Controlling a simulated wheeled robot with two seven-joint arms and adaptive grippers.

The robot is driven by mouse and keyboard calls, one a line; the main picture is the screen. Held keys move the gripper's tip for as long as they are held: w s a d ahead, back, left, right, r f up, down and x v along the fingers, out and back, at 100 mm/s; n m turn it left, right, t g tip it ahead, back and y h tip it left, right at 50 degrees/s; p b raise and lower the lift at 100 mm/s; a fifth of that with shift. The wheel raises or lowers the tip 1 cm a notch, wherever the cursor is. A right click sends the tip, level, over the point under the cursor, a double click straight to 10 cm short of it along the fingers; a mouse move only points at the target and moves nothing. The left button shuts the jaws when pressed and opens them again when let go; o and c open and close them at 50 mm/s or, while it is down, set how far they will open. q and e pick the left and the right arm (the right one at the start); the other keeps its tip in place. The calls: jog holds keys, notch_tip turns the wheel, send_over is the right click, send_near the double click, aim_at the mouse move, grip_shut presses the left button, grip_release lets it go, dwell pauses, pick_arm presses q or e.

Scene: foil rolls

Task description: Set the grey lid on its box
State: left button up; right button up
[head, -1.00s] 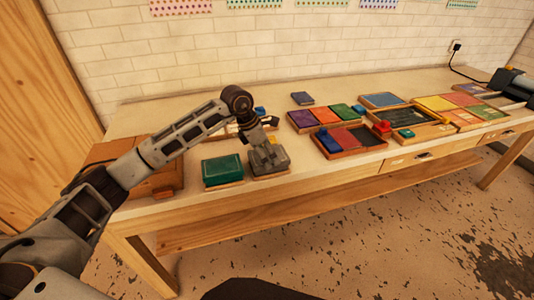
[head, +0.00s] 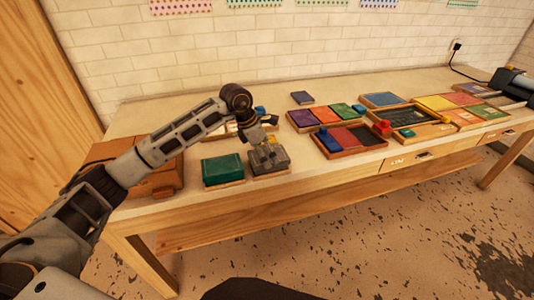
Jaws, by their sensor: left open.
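The grey lid (head: 277,164) lies on its box (head: 264,176) near the front edge of the table, and only a light strip of the box's base shows beneath it. My left gripper (head: 269,148) is open just above the lid, fingers pointing down, around or near the small knob on its top. I cannot tell whether the fingers touch it. My right gripper is not in view.
A green-lidded box (head: 222,169) stands close on the left of the grey one. A brown wooden case (head: 165,180) is farther left. Trays of coloured blocks (head: 350,139) fill the table to the right.

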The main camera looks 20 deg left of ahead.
pick_arm(q)
jog(key=v, duration=1.1)
jog(key=shift+r, duration=0.25)
jog(key=shift+r, duration=0.15)
notch_tip(320, 180, up, 9)
jog(key=p, duration=0.9)
jog(key=shift+r+p, duration=0.4)
jog(key=shift+p, duration=0.2)
